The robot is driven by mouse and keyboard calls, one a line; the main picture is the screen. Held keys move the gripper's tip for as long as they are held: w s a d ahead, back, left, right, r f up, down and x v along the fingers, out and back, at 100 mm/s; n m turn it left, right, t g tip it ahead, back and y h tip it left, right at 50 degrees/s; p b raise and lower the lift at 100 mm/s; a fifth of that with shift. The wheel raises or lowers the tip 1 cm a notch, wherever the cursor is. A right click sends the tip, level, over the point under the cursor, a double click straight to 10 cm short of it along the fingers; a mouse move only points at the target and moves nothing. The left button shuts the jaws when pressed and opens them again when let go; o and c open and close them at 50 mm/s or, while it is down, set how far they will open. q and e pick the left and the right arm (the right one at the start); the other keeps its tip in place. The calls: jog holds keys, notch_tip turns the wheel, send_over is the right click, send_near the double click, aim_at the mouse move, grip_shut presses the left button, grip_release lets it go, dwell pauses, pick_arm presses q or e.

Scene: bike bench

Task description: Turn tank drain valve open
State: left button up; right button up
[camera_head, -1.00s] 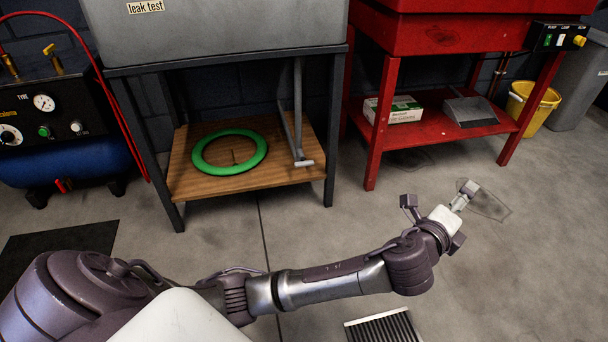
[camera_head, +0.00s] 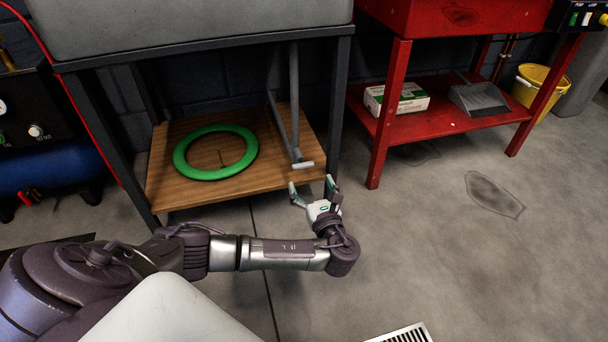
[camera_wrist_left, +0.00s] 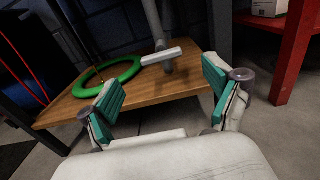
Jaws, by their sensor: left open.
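The grey tank (camera_head: 190,22) stands on a dark frame at the upper left in the head view. A grey pipe (camera_head: 293,115) runs down below it to a pale crossbar (camera_head: 303,165) just over the wooden shelf. The crossbar also shows in the wrist view (camera_wrist_left: 161,57), ahead of and between the fingers. I cannot tell whether this is the drain valve's handle. My left gripper (camera_head: 312,188) is open and empty, just in front of the shelf's right front corner, apart from the crossbar. Its teal finger pads show in the wrist view (camera_wrist_left: 160,92). My right gripper is not in view.
A green ring (camera_head: 216,152) lies on the wooden shelf (camera_head: 275,178). The dark frame leg (camera_head: 335,120) stands close to my left gripper. A red bench (camera_head: 445,120) with a box (camera_head: 397,99) is to the right. The floor between is clear.

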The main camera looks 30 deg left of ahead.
aim_at(304, 167)
pick_arm(q)
jog(key=b+x, duration=0.3)
jog(key=x, duration=0.2)
jog(key=shift+w+a+f, duration=0.15)
jog(key=shift+w+a, duration=0.35)
jog(key=shift+a, duration=0.05)
jog(key=c, duration=1.1)
jog(key=shift+c, duration=0.2)
